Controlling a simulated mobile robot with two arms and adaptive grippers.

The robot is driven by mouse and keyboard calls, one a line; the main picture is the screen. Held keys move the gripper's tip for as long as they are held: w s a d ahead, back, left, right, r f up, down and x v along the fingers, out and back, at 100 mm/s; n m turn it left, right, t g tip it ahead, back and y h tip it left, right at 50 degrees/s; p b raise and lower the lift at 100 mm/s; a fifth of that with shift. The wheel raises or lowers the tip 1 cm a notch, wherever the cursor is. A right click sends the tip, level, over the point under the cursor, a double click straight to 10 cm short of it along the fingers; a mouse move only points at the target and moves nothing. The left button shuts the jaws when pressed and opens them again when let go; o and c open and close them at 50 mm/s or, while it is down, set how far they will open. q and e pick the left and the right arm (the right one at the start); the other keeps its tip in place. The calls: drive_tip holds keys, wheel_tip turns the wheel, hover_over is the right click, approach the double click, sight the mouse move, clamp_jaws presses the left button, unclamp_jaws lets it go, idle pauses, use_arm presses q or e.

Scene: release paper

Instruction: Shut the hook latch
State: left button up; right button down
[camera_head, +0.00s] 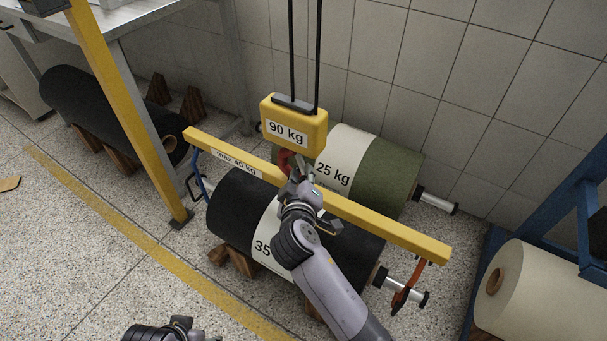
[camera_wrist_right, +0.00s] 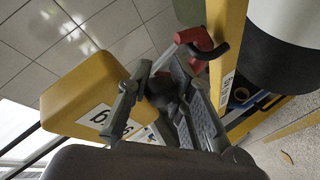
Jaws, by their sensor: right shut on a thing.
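The red hook (camera_head: 284,162) hangs under the yellow 90 kg hoist block (camera_head: 293,126), at the middle of the yellow beam (camera_head: 385,227). In the right wrist view the red hook (camera_wrist_right: 196,39) shows beside the beam (camera_wrist_right: 226,50), with a dark curved piece at its end. My right gripper (camera_head: 302,182) is at the hook, its fingers (camera_wrist_right: 163,72) closed on a small part there, which I take as the hook latch; the fingers mostly hide it. I cannot tell how far the latch is turned. My left gripper (camera_head: 183,328) is partly cut off at the bottom edge.
A black 35 kg roll (camera_head: 233,205) lies below the beam, with a green 25 kg roll (camera_head: 389,172) behind it. An orange strap (camera_head: 408,289) and a blue strap (camera_head: 203,172) hang at the beam's ends. A blue frame (camera_head: 573,205) with a cream roll (camera_head: 545,295) stands right.

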drive_tip(key=shift+f, duration=0.1)
drive_tip(key=c, duration=1.5)
unclamp_jaws()
drive_tip(key=v, duration=1.2)
